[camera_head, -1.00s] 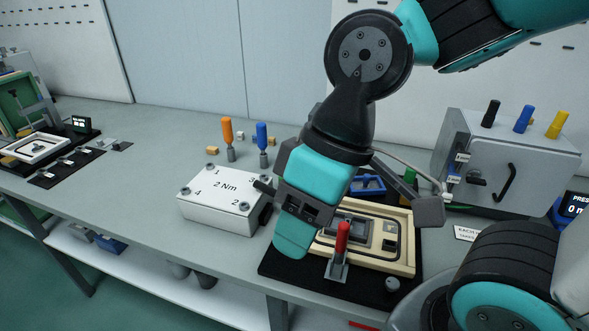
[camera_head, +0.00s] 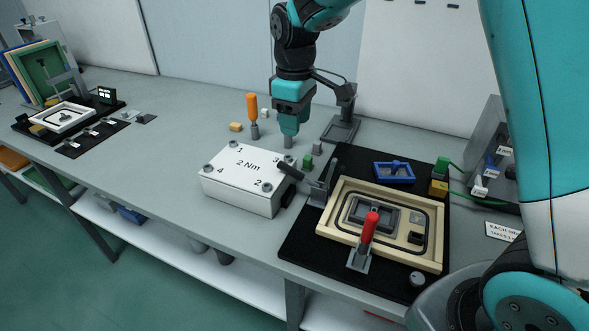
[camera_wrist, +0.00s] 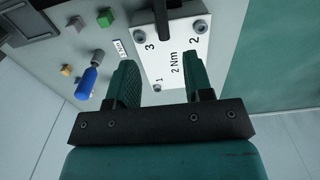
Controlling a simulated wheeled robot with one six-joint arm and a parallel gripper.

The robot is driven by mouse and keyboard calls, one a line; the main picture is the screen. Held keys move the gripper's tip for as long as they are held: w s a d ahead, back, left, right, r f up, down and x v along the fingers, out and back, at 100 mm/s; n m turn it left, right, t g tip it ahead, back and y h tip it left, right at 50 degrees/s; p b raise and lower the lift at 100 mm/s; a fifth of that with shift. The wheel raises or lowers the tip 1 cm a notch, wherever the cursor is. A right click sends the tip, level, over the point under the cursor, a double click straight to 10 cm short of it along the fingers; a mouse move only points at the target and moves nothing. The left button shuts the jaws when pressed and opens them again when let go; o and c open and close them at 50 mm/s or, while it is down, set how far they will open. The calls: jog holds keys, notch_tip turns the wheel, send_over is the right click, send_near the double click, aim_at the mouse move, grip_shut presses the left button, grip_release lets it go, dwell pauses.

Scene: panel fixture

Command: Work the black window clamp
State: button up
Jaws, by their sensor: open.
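The black window clamp stands at the left edge of the wooden window frame (camera_head: 335,228). Its black handle (camera_head: 290,170) leans left, out over the 3 corner of the white box, and its grey metal body (camera_head: 322,188) stands upright. A second clamp with a red handle (camera_head: 370,227) stands upright at the front of the frame. My gripper (camera_head: 289,128) is open and empty, pointing down behind the white box, apart from and beyond the black handle. In the wrist view its two fingers (camera_wrist: 162,78) are spread, with the white box beyond them.
The white 2 Nm box (camera_head: 240,182) stands left of the fixture's black mat (camera_head: 300,250). An orange driver (camera_head: 253,108) and a blue driver (camera_wrist: 90,82) stand upright near my gripper. Small blocks lie around them. A blue clamp piece (camera_head: 394,172) lies behind the frame.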

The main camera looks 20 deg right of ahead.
aim_at(295, 170)
notch_tip(295, 170, down, 14)
jog(key=shift+r+p, duration=0.2)
jog(key=shift+p, duration=0.1)
grip_shut()
